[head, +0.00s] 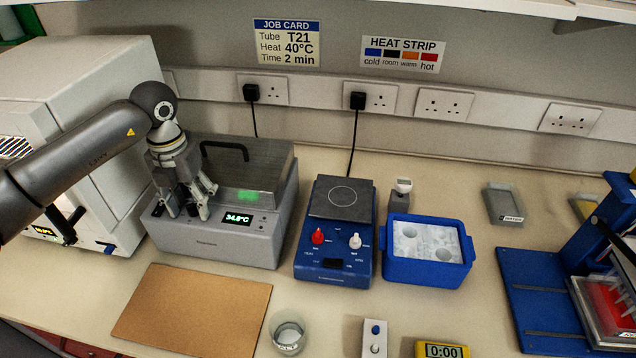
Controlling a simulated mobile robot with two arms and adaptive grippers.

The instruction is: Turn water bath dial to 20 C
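The water bath (215,246) is a grey box on the bench with a raised lid that has a black handle. Its green display (239,219) reads about 34.8°C. My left gripper (188,215) points down at the left part of the bath's front, left of the display. Its two fingers are spread apart, with nothing clearly visible held between them. The dial is not visible; the fingers may be covering it. I cannot tell whether they touch the bath. My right gripper is not in view.
A blue hot plate stirrer (334,265) with red and white knobs stands right of the bath, then a blue ice box (428,271). A brown board (190,310) and a glass beaker (287,333) lie in front. The job card (287,43) reads 40°C.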

